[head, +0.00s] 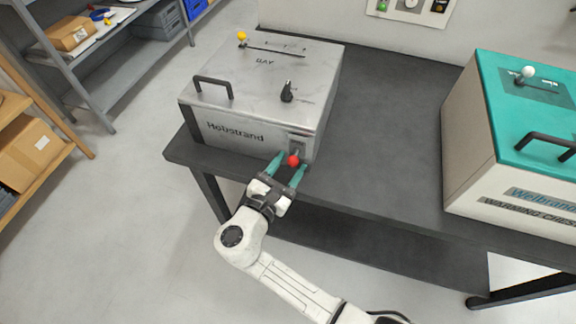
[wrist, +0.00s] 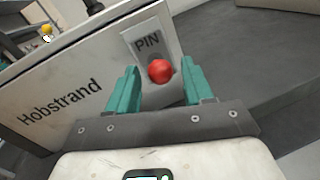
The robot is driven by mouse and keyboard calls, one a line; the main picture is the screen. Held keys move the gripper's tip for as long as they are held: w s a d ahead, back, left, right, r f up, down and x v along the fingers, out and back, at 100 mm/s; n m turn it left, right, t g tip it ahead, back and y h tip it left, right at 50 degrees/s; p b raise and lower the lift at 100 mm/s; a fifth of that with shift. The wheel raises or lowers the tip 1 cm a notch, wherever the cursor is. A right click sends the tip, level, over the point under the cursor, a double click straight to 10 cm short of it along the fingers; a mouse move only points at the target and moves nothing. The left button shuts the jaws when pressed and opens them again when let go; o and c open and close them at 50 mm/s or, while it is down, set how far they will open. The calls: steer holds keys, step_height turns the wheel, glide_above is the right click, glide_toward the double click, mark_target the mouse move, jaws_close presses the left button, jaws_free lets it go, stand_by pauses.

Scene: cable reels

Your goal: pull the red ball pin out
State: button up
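The red ball pin (head: 293,161) sits on the front face of the grey Hobstrand box (head: 235,134), near its right corner. In the wrist view the red ball (wrist: 160,71) is on a grey plate (wrist: 147,44) marked PIN. My gripper (head: 286,168) is at the front of the box with its teal fingers open. In the wrist view the gripper (wrist: 160,88) has one finger on each side of the ball, with gaps between them and the ball. The pin's shaft is hidden behind the ball.
The box stands on a dark table (head: 390,150) and has a black handle (head: 213,86), a black knob (head: 287,92) and a yellow ball (head: 242,36) on top. A teal-lidded chest (head: 470,150) stands at the right. Shelves (head: 130,75) are at the left. The table between the boxes is clear.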

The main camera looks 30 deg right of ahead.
jaws_close()
stand_by(0.4)
steer(key=p+v, duration=0.1)
steer(key=v, duration=0.2)
steer(key=shift+s+d+r, duration=0.1)
steer(key=shift+s+r, duration=0.05)
steer(key=shift+s, duration=0.2)
steer(key=shift+o, duration=0.7)
jaws_free()
steer(key=b, duration=0.2)
glide_toward(293, 166)
steer(key=v, duration=0.5)
steer(key=shift+s+a, duration=0.1)
steer(key=shift+a, duration=0.1)
